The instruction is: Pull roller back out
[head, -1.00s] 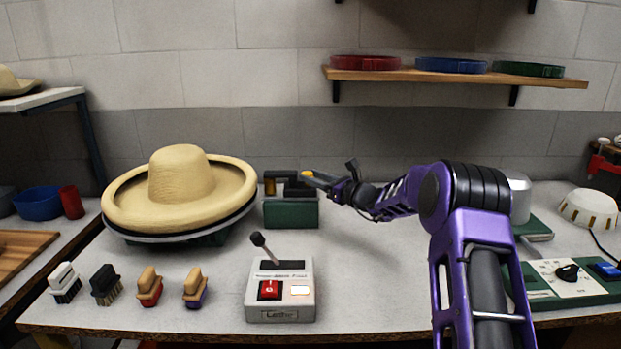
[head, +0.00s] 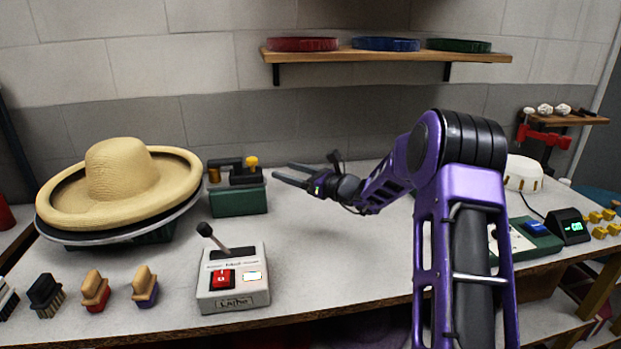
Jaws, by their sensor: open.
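The roller unit is a green block (head: 240,199) with a dark arm on top, an orange-yellow roller (head: 214,174) at its left end and a yellow knob (head: 251,162) at its right. The roller end is close to the right edge of the straw hat (head: 122,172); I cannot tell whether they touch. The hat lies on a round dark and silver stand (head: 150,232). My gripper (head: 281,174) is open and empty. It is just right of the roller unit, apart from the knob, with its fingers pointing left.
A white control box (head: 233,284) with a black lever and red switch stands in front of the roller unit. Several brushes (head: 94,291) stand at front left. A wall shelf (head: 390,62) holds coloured bands. A green-based device (head: 525,240) is at right, partly behind my arm.

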